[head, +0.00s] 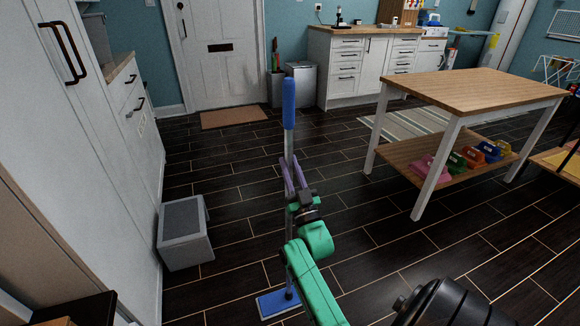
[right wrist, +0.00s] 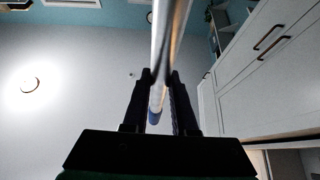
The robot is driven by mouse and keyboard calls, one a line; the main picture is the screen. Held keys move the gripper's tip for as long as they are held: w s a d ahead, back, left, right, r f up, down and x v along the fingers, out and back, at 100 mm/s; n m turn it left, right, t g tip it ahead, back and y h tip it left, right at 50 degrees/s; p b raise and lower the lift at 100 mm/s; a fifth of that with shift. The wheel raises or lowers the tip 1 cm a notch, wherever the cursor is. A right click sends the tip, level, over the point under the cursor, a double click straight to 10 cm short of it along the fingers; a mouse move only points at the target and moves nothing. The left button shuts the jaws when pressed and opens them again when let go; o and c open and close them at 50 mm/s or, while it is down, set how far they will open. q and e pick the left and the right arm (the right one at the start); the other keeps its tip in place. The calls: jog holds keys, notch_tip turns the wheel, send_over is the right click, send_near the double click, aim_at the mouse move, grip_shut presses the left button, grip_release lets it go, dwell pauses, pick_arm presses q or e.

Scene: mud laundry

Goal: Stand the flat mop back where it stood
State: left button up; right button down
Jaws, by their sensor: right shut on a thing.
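The flat mop (head: 288,103) stands nearly upright in the head view, with a blue grip at the top, a thin grey pole and a flat blue-and-white head (head: 279,303) at floor level. My right gripper (head: 293,178) is shut on the mop's pole, below the blue grip. In the right wrist view the pole (right wrist: 168,50) runs between the two dark fingers (right wrist: 159,95). Whether the mop head touches the floor is hard to tell. My left gripper is not in view.
A grey step stool (head: 184,233) stands left of the mop by the white cabinets (head: 95,130). A wood-topped table (head: 470,90) with coloured items on its lower shelf stands at right. A doormat (head: 234,117) lies before the door. The dark floor between is clear.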

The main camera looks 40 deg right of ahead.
jog(key=shift+r, duration=0.1)
jog(key=c, duration=0.6)
grip_release()
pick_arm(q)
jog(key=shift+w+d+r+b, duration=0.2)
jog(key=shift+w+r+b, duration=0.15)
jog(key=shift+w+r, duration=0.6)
pick_arm(e)
jog(key=v, duration=1.4)
jog(key=shift+s+a, duration=0.1)
jog(key=shift+s, duration=0.2)
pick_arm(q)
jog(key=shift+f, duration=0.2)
pick_arm(e)
jog(key=shift+f, duration=0.2)
